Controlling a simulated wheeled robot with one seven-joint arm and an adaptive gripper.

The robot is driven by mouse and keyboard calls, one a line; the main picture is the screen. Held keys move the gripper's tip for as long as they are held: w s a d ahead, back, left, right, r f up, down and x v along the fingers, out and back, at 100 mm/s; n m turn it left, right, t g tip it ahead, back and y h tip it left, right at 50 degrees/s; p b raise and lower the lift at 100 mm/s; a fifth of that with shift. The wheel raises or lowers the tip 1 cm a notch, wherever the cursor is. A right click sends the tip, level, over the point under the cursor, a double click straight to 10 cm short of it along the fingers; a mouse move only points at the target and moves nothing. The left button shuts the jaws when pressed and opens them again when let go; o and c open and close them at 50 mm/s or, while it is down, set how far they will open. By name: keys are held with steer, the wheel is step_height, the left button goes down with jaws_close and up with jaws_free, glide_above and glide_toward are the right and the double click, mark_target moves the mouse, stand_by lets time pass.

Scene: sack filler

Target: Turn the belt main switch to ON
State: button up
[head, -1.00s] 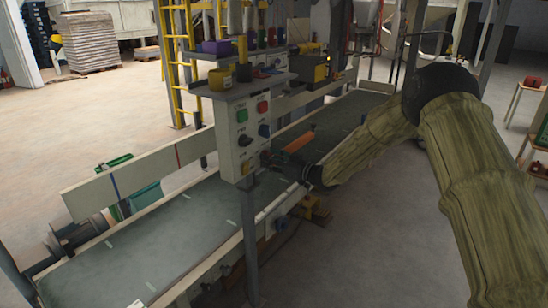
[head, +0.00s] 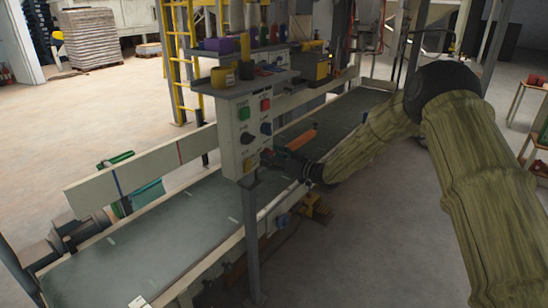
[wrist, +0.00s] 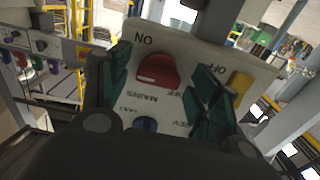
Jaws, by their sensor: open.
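The grey control panel (head: 238,142) stands on a post beside the belt. In the wrist view its face (wrist: 190,48) fills the middle, with lettering upside down. A red rotary knob (wrist: 158,70) sits among labels reading ON, OFF and MAINS; its exact setting is hard to tell. My gripper (wrist: 160,66) is open, its two green-padded fingers on either side of the red knob. I cannot tell whether they touch it. In the head view my gripper (head: 277,158) is at the panel's lower right and its fingertips are hard to make out.
A yellow control (wrist: 240,82) and a blue knob (wrist: 145,124) are close to my fingers. The belt (head: 175,235) runs below and behind the panel. A shelf (head: 247,85) with cups is above it.

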steer(key=v, duration=1.2)
steer(key=shift+d, duration=0.1)
steer(key=s+d+f+m+g+h+p, duration=0.1)
steer(key=s+d+f+m+h, duration=0.15)
steer(key=s+f, duration=0.65)
steer(key=s+d+f+m+g+h, duration=0.1)
steer(key=s+f+m+h, duration=0.25)
steer(key=s+f, duration=0.55)
steer(key=s+d+f+m+g+h+p, duration=0.1)
steer(key=s+f+m+h, duration=0.15)
steer(key=s+f, duration=0.7)
steer(key=s+d+f+g+h, duration=0.2)
steer(key=s+d+f, duration=0.1)
steer(key=s, duration=0.8)
steer(key=s+d+f+m+g+h+p, duration=0.1)
steer(key=s+d+f+g+h, duration=0.1)
steer(key=s, duration=0.8)
steer(key=s+d+f+m+g+h, duration=0.1)
steer(key=s+d+f+g+h, duration=0.1)
steer(key=s, duration=0.9)
steer(key=shift+s+d+f+g+p, duration=0.35)
steer(key=shift+d+f+g, duration=0.5)
steer(key=shift+d, duration=0.3)
steer(key=shift+m, duration=0.25)
